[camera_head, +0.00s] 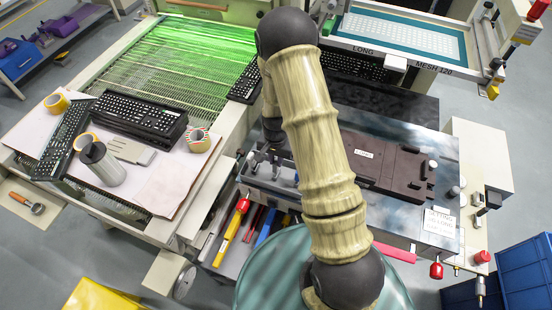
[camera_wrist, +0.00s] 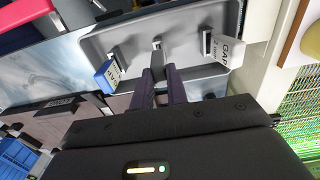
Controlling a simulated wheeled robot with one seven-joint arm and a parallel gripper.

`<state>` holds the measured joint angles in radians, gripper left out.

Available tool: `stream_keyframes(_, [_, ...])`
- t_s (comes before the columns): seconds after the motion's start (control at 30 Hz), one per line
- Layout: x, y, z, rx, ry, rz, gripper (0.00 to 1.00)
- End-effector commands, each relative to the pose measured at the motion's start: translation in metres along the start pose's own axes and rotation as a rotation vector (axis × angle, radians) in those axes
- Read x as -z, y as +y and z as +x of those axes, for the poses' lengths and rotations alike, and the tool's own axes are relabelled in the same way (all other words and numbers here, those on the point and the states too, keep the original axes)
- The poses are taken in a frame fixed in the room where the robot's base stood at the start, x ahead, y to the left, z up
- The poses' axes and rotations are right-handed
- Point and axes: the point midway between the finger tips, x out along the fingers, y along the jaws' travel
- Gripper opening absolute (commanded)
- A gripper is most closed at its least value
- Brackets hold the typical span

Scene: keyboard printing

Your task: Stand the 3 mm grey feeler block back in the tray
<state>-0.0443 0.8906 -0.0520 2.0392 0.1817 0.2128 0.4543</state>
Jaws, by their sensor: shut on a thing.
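In the wrist view the grey tray (camera_wrist: 185,22) lies under my gripper (camera_wrist: 160,76). My two dark fingers are close together over the middle of the tray, shut on a narrow grey piece, the grey feeler block (camera_wrist: 158,60). Most of it is hidden between the fingers, and no marking on it can be read. I cannot tell whether its foot touches the tray. A blue block (camera_wrist: 107,76) with a white label stands to the left, and a white block (camera_wrist: 226,50) marked GAP to the right. In the head view my arm hides much of the tray.
In the head view a dark brown fixture (camera_head: 385,165) lies right of my arm on the shiny bench. Coloured hand tools (camera_head: 232,232) lie on a lower shelf. Keyboards (camera_head: 140,118), tape rolls and a grey cylinder (camera_head: 102,163) crowd the table at the left.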

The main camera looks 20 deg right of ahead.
Motion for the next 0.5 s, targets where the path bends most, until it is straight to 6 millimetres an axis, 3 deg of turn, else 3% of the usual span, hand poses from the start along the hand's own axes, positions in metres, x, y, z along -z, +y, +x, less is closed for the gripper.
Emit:
stream_keyframes(0.4, [0.0,0.0,0.013,0.0,-0.001,-0.001,0.0])
stream_keyframes(0.43, [0.0,0.0,0.012,0.0,0.0,-0.001,0.21])
stream_keyframes(0.5, [0.0,0.0,0.011,0.0,0.0,-0.001,0.35])
